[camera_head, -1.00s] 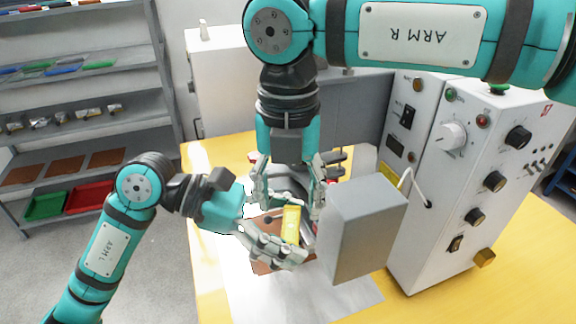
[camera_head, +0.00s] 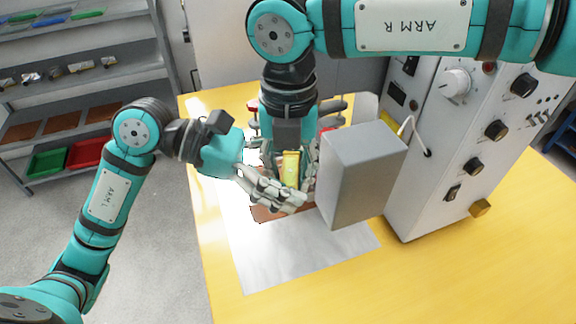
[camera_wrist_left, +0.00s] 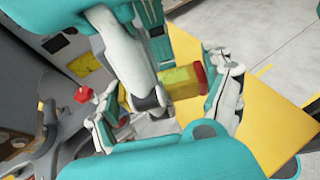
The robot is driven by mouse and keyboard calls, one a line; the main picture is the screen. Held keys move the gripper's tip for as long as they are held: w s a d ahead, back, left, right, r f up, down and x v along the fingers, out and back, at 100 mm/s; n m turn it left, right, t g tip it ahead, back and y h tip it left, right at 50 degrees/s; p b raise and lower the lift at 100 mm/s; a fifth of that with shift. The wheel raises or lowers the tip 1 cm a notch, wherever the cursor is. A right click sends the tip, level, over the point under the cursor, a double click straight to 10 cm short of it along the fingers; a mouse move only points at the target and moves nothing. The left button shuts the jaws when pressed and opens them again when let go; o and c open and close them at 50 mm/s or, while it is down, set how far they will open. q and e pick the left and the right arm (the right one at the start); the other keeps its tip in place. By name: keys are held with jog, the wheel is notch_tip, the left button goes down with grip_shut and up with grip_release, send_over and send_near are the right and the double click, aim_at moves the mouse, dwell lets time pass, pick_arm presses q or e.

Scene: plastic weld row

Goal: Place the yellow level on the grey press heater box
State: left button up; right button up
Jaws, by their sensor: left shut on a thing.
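The yellow level (camera_head: 291,166) stands out between my two hands in the head view. The wrist view shows it as a translucent yellow block (camera_wrist_left: 182,82) with a red end. My left gripper (camera_head: 276,192) is shut on it from the left. My right gripper (camera_head: 289,157) comes down from above, with fingers on both sides of the level's upper part. Whether they press on it is hidden. The grey press heater box (camera_head: 347,185) is right of the hands, with a bare, tilted-looking top. The level is apart from it.
A brown plate (camera_head: 266,214) and a white sheet (camera_head: 300,258) lie below the hands on the yellow table (camera_head: 440,265). A white control cabinet (camera_head: 420,205) with knobs stands right of the box. Shelves (camera_head: 70,130) are at left. The front table is clear.

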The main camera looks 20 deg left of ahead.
jog(key=shift+s+a, duration=0.1)
grip_shut()
pick_arm(q)
jog(key=o, duration=1.1)
jog(key=shift+d, duration=0.1)
